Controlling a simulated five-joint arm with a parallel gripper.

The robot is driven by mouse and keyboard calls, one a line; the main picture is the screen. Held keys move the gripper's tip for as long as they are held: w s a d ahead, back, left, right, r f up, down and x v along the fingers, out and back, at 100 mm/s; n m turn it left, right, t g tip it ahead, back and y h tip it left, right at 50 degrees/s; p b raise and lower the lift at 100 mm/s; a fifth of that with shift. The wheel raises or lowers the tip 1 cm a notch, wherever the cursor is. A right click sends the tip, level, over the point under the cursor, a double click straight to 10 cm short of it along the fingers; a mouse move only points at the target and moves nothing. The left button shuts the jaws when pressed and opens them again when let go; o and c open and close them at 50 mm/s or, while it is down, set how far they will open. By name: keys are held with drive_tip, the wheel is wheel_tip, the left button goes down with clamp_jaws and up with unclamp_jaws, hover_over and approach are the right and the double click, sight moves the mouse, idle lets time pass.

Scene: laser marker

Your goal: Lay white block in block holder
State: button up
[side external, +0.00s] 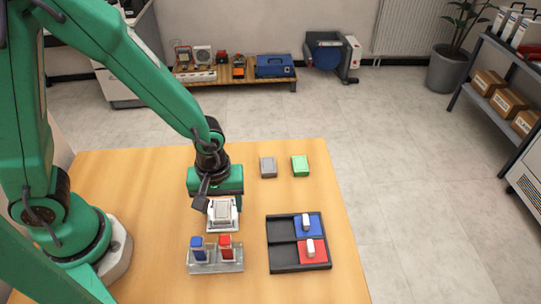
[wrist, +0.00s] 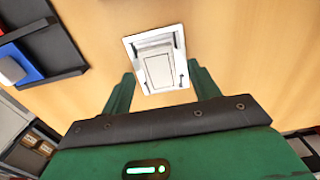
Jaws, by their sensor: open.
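The white block (wrist: 158,70) lies inside the frame of the pale block holder (wrist: 131,46) in the wrist view. In the side view the block (side external: 222,212) looks flat within the holder (side external: 210,227), just below and in front of my gripper. My gripper (wrist: 162,90) is open, with its green fingers apart on either side of the holder's near end. I cannot tell whether the fingers touch anything. In the side view my wrist hides the fingertips and the holder's back edge.
A clear rack (side external: 215,268) with a blue and a red upright piece stands in front. A black tray (side external: 282,232) with blue and red sections, each bearing a white piece, lies right. A grey block (side external: 268,167) and green block (side external: 300,165) sit behind.

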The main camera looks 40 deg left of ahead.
sight(221, 208)
drive_tip(key=shift+r, duration=3.6)
drive_tip(key=shift+r, duration=0.1)
drive_tip(key=s+a+r+m+t, duration=0.2)
drive_tip(key=a+r+m, duration=0.2)
drive_tip(key=a+r, duration=0.2)
drive_tip(key=s+a+r+m+t, duration=0.2)
drive_tip(key=a+r+m+t, duration=0.1)
drive_tip(key=a+r+m, duration=0.2)
wheel_tip(221, 208, up, 5)
drive_tip(key=shift+a+f+t, duration=0.15)
drive_tip(key=shift+a+t, duration=0.15)
drive_tip(key=shift+a, duration=0.75)
